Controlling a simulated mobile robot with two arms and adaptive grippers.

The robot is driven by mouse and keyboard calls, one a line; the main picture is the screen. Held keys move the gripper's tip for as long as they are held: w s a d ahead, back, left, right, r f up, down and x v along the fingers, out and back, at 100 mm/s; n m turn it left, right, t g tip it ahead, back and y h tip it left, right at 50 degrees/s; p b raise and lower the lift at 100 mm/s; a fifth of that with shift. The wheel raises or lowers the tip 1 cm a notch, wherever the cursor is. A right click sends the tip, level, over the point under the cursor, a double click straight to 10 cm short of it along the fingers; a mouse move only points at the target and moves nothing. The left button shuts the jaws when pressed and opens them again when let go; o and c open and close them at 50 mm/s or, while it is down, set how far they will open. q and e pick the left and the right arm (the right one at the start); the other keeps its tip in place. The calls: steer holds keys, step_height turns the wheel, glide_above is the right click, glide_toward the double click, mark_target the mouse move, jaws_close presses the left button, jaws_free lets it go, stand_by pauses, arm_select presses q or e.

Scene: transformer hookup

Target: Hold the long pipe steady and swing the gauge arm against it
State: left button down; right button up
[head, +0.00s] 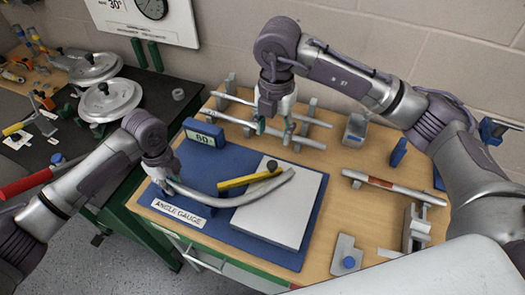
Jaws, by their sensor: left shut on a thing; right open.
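A long grey bent pipe (232,197) lies across the blue angle gauge mat (294,258) and its white plate (291,228). My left gripper (168,186) is shut on the pipe's left end. The yellow gauge arm (248,179) lies just behind the pipe, with a black knob (272,166) at its right end. I cannot tell whether arm and pipe touch. The gauge display (204,136) stands at the mat's back left; its digits are too small to read surely. My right gripper (275,131) is open at the pipe rack, behind the gauge arm and apart from it.
A rack (312,105) with silver pipes stands at the back. A dark bench (165,115) with round lids stands at left.

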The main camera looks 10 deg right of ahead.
arm_select(q)
steer(key=c, duration=0.9)
jaws_free()
steer(key=shift+r, duration=0.1)
step_height(320, 180, up, 12)
